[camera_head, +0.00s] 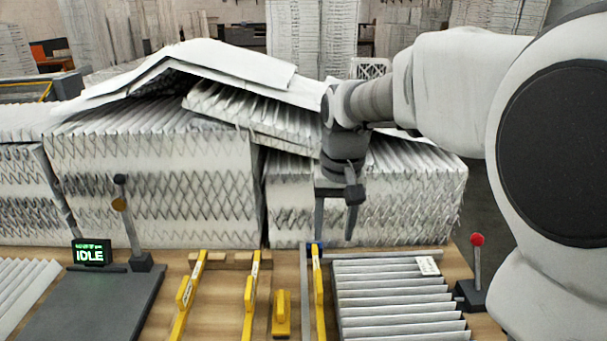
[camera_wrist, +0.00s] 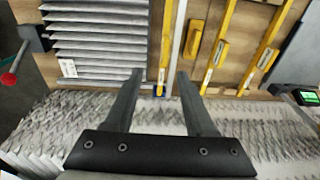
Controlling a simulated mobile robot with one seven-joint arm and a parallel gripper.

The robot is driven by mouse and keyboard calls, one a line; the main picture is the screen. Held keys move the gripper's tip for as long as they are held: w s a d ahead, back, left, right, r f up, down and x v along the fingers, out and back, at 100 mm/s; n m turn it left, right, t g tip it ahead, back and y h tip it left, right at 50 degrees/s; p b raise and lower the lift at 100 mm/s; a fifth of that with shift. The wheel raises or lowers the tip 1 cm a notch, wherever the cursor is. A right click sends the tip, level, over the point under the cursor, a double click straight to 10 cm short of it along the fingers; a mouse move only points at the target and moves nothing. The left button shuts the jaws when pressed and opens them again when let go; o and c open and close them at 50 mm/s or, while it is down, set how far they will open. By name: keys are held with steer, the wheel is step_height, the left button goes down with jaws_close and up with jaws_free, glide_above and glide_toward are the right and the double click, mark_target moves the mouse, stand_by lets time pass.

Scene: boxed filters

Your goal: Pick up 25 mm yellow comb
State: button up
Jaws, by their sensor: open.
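Three long yellow combs lie on the wooden bench: a left one (camera_head: 187,291), a middle one (camera_head: 250,293) and a right one (camera_head: 318,283) with a blue end. Their labels are too small to read, so I cannot tell which is 25 mm. In the wrist view the blue-ended comb (camera_wrist: 167,42) shows between my fingers, with the middle one (camera_wrist: 217,50) and left one (camera_wrist: 263,55) to the right. My gripper (camera_head: 334,230) is open and empty, pointing down above the far end of the blue-ended comb, apart from it.
A short yellow block (camera_head: 281,314) lies between the middle and right combs. A grey metal strip (camera_head: 306,295) runs beside the right comb. A pleated filter (camera_head: 390,298) lies to its right. Stacked filters (camera_head: 150,190) stand behind. An IDLE display (camera_head: 92,252) and a red-knobbed lever (camera_head: 477,240) flank the bench.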

mark_target(319, 280)
steer(key=shift+g, duration=0.4)
steer(key=w+f, duration=0.1)
steer(key=f, duration=0.5)
steer(key=w+a+f, duration=0.1)
steer(key=f, duration=0.5)
steer(key=w+a+f+p, duration=0.1)
steer(key=f, duration=0.6)
steer(key=shift+r, duration=0.1)
jaws_close()
stand_by(0.6)
